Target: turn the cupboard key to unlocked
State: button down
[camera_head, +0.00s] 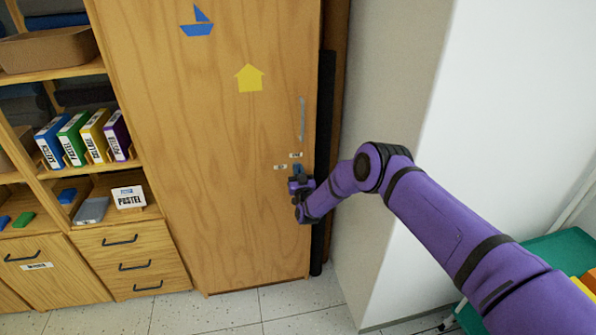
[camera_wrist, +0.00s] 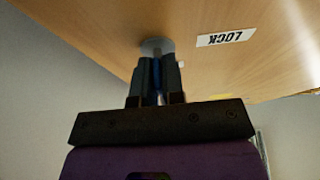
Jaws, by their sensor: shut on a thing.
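The tall wooden cupboard door (camera_head: 225,150) is closed and bears a vertical grey handle (camera_head: 301,120). Below the handle are two small white labels, one above the lock (camera_head: 296,155) and one to its left (camera_head: 280,167). In the wrist view a label reading LOCK (camera_wrist: 226,38) appears upside down beside the round grey lock plate (camera_wrist: 155,45). My gripper (camera_head: 298,180) is at the lock, its fingers shut on the blue key (camera_wrist: 159,72) just in front of the plate. The fingers hide most of the key, so its turn angle is hard to tell.
A pale wall (camera_head: 390,130) stands close to the right of the cupboard, beside my arm. Open shelves with coloured boxes (camera_head: 72,138) and drawers (camera_head: 130,262) are on the left. The tiled floor (camera_head: 250,312) in front is clear.

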dwell(0.4)
jog(key=c, duration=1.3)
grip_release()
jog(key=v, duration=1.1)
